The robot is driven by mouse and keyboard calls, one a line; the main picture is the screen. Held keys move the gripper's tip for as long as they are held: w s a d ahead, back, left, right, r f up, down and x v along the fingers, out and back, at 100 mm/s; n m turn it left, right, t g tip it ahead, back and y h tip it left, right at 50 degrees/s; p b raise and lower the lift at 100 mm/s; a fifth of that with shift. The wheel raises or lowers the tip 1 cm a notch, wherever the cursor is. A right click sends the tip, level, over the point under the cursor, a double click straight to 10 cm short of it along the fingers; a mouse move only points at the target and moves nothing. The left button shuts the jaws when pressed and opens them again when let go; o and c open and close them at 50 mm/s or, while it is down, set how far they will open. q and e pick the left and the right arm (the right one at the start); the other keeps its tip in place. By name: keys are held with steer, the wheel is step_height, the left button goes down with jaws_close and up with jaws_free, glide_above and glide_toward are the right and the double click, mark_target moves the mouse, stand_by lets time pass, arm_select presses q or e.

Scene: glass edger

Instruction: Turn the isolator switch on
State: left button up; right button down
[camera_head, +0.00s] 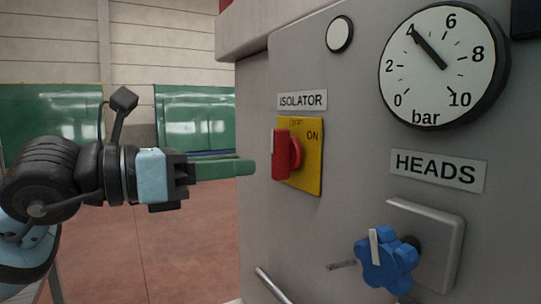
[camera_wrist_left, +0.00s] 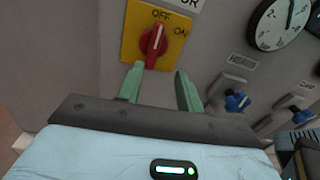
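The isolator switch is a red knob (camera_head: 284,153) on a yellow plate (camera_head: 312,165) marked OFF at the top and ON at the upper right, under the ISOLATOR label (camera_head: 302,100). In the left wrist view the knob (camera_wrist_left: 152,46) has its white mark pointing up toward OFF. My left gripper (camera_head: 250,168) reaches in from the left, its green fingertips just short of the knob and apart from it. In the left wrist view the two fingers (camera_wrist_left: 158,76) are spread with nothing between them.
A blue HEADS valve knob (camera_head: 386,262) sits on the panel at lower right, below the pressure gauge (camera_head: 444,65). Another blue knob (camera_wrist_left: 299,113) shows in the left wrist view. A metal bar (camera_head: 273,286) stands out low on the grey panel. Left of the panel is open floor.

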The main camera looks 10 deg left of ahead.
mark_target(272, 148)
arm_select(q)
steer(key=shift+t, duration=0.4)
steer(key=w+d, duration=0.1)
steer(key=w+d+r+p, duration=0.1)
steer(key=w, duration=0.1)
steer(key=w+d, duration=0.1)
steer(key=shift+w+d+r, duration=0.3)
steer(key=shift+d+r, duration=0.05)
steer(key=shift+r, duration=0.05)
steer(key=shift+w+d+p, duration=0.3)
steer(key=shift+w+d, duration=0.1)
steer(key=shift+f, duration=0.1)
arm_select(e)
steer(key=shift+w+r, duration=0.45)
steer(key=shift+r, duration=0.3)
arm_select(q)
jaws_close()
